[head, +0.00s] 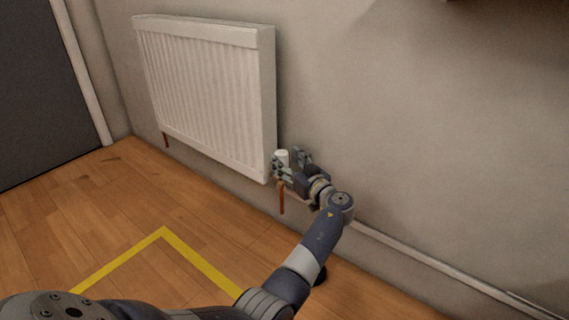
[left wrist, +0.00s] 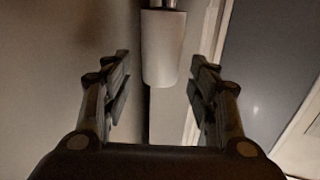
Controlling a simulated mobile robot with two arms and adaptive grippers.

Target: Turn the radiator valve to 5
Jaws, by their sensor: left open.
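The radiator (head: 205,85) is a white ribbed panel on the wall in the head view. Its valve (head: 282,156) is a white knob at the lower right corner of the radiator, above a copper-coloured pipe. My left gripper (head: 289,160) is open at the valve, with a finger on either side of it. In the left wrist view the white valve knob (left wrist: 162,48) stands between the two open fingers of the left gripper (left wrist: 161,88), with a gap on each side. No number scale on the knob can be read. My right gripper is not in view.
The grey wall (head: 440,130) is close behind the valve. A white skirting or pipe (head: 430,265) runs along the wall's foot to the right. A yellow line (head: 200,262) marks the open wooden floor. A dark door (head: 40,95) is at the left.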

